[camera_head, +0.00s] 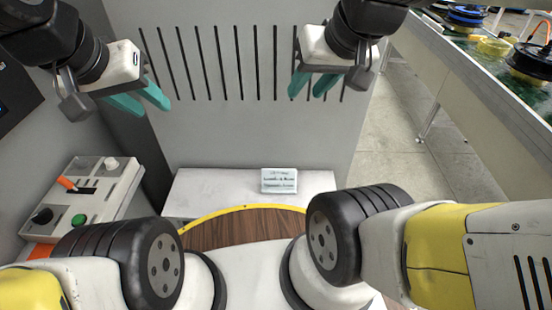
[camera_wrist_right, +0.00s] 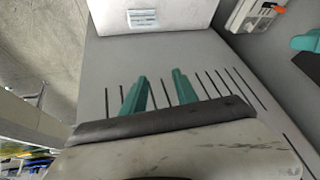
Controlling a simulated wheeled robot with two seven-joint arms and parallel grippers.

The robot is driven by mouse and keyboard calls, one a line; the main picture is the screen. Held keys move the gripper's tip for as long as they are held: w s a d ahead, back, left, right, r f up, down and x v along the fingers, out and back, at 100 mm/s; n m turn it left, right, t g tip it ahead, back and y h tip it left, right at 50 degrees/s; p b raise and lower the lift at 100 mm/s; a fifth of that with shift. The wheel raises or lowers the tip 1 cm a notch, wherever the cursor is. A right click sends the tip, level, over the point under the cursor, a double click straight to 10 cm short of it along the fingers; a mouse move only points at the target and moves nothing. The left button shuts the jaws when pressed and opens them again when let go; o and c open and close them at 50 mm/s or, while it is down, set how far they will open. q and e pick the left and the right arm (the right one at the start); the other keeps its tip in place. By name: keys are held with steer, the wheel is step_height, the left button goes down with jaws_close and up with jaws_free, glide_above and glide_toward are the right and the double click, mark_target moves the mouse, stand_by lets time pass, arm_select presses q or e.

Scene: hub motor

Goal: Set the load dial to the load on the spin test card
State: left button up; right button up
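The spin test card (camera_head: 279,181) is a small pale card with dark print, too small to read, on the white ledge; it also shows in the right wrist view (camera_wrist_right: 142,17). The control box (camera_head: 93,203) at the left carries a black dial (camera_head: 42,216), a green button (camera_head: 79,220), an orange-handled lever (camera_head: 68,184) and a white knob (camera_head: 111,163). I cannot read the dial's setting. My left gripper (camera_head: 148,103) is raised above and behind the box, fingers apart and empty. My right gripper (camera_head: 311,87) is open and empty before the slotted panel; its teal fingers stand apart in the wrist view (camera_wrist_right: 161,88).
The grey slotted panel (camera_head: 240,130) stands behind the white ledge (camera_head: 215,187). A long bench (camera_head: 455,60) with spools is at the right. Floor between is clear.

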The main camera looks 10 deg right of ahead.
stand_by(0.7)
steer(key=o, duration=0.4)
